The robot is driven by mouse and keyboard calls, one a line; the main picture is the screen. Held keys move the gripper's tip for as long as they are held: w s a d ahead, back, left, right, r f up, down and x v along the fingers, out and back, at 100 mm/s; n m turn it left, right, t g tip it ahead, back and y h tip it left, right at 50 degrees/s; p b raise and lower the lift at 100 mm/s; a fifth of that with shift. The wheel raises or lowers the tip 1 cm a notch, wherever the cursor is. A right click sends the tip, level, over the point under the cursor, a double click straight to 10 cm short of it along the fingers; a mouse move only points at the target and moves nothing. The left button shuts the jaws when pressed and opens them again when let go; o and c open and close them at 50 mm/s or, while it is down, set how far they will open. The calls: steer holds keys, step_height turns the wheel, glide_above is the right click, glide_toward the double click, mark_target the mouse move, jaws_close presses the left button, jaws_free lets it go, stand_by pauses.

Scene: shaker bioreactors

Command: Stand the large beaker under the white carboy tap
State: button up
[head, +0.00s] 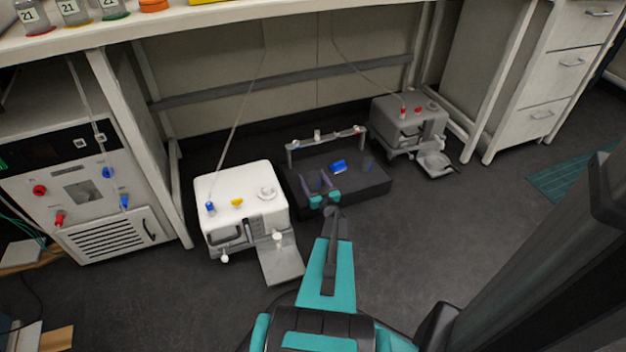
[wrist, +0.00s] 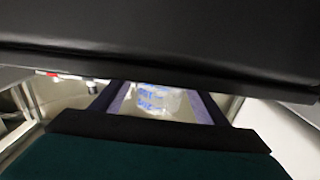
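The white carboy (head: 240,190) stands on the floor under the bench, left of centre. A small white tap-like fitting (head: 277,237) is on its front, above a grey plate (head: 283,266). A clear beaker with blue markings (wrist: 157,101) shows between and beyond the fingers in the wrist view; its lower part is hidden. I cannot make out its outline in the head view. My gripper (head: 321,184) is low at the front of a dark platform, right of the white carboy. Its purple fingers are apart, with no clear contact on the beaker.
The dark platform (head: 360,190) carries a rail (head: 318,137) at its back and a small blue object (head: 338,166). A grey carboy (head: 408,122) stands to its right. A cabinet unit (head: 85,200) is at left. The bench top (head: 200,18) overhangs; floor in front is clear.

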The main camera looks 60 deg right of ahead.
steer(key=shift+r, duration=0.1)
steer(key=shift+r, duration=0.15)
steer(key=p+v, duration=0.3)
steer(key=v, duration=0.9)
steer(key=shift+s, duration=0.1)
stand_by(0.7)
